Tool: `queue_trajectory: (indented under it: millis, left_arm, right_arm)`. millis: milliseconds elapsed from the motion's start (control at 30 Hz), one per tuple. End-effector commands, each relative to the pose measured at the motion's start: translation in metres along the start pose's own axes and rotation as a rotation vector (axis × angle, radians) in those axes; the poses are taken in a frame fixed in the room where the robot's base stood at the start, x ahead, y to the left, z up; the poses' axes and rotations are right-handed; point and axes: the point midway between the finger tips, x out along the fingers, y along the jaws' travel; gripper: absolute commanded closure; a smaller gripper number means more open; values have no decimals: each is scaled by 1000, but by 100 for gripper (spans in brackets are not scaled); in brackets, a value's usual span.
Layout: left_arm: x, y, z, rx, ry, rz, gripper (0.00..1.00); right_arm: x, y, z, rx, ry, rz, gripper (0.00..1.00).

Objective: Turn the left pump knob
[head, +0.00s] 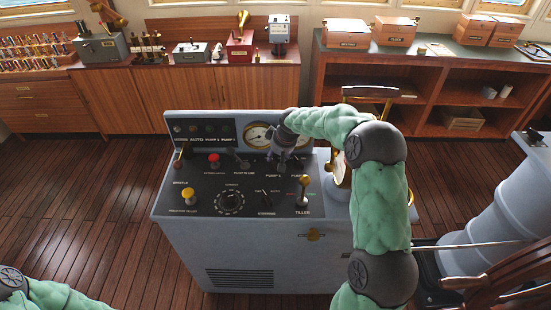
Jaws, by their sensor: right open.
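The grey control console (213,250) stands in the middle of the head view with a dark, sloping top panel. A small dark knob or lever (241,160) sits on the upper part of the panel, right of the red knob; its label is too small to read surely, so I cannot confirm it is the left pump knob. My right gripper (281,165) is open, pointing down over the upper right of the panel, just above a label that seems to read PUMP. It hides what lies beneath it; contact cannot be told. My left gripper is out of view.
The panel also carries a red knob (214,160), a yellow knob (189,195), a round dial (230,202), a steering switch (266,197) and a brass-topped tiller lever (303,190). Gauges (258,134) stand behind. My right arm covers the console's right side.

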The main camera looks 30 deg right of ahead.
Motion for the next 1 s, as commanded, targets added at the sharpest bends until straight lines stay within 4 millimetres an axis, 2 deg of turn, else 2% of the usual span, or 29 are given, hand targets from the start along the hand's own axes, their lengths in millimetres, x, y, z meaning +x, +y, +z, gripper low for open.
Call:
queue_trajectory:
  millis: [33, 200, 400, 600, 1000]
  left_arm:
    - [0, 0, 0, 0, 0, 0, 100]
    - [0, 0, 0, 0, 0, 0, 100]
    - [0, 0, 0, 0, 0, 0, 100]
    - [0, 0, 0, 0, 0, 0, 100]
    - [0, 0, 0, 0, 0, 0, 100]
  right_arm:
    - [-12, 0, -1, 0, 4, 1, 55]
    - [-45, 0, -1, -2, 3, 1, 55]
    - [-72, 0, 0, -2, 1, 0, 55]
    - [-82, 0, 0, -2, -1, 0, 55]
    - [-83, 0, 0, -2, -1, 0, 55]
